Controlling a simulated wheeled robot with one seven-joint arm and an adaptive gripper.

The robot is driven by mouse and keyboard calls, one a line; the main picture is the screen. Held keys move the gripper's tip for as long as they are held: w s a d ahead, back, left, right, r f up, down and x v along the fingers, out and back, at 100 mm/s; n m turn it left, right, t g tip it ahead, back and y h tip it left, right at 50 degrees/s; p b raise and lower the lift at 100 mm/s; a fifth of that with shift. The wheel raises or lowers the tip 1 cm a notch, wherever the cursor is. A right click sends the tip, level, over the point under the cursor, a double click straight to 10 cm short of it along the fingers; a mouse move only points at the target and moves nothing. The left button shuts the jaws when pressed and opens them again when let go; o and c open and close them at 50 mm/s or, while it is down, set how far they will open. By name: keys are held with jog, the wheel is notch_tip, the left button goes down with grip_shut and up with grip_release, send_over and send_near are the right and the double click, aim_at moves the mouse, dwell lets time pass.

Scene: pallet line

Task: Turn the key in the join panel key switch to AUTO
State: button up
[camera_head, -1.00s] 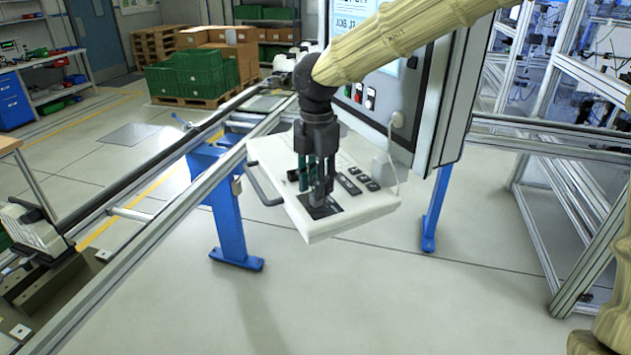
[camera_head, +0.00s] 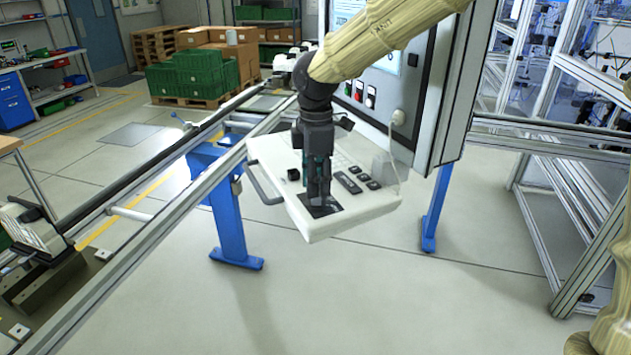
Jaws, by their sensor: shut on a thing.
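The join panel (camera_head: 345,219) is a white tilted console with dark buttons, in the middle of the head view. A dark square plate (camera_head: 328,211) lies near its front left corner. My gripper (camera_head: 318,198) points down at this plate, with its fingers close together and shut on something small. The key and its switch are hidden behind the fingers, so the key's angle and the AUTO mark cannot be seen.
A grey cabinet (camera_head: 428,110) with a screen and coloured buttons stands behind the panel. A metal rail (camera_head: 150,232) runs along the left. Open floor lies in front.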

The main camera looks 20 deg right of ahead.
jog(key=shift+s+f+m, duration=0.2)
jog(key=shift+f+m, duration=0.05)
jog(key=shift+m, duration=0.35)
jog(key=o, duration=0.6)
jog(key=shift+m, duration=0.5)
jog(key=shift+c, duration=0.2)
jog(key=o, duration=0.5)
jog(key=shift+d+r, duration=0.1)
jog(key=shift+r, duration=0.05)
jog(key=o, duration=0.5)
jog(key=shift+w, duration=0.1)
jog(key=shift+r, duration=0.1)
jog(key=shift+r, duration=0.15)
jog(key=shift+r+p, duration=2.45)
jog(key=shift+r, duration=0.9)
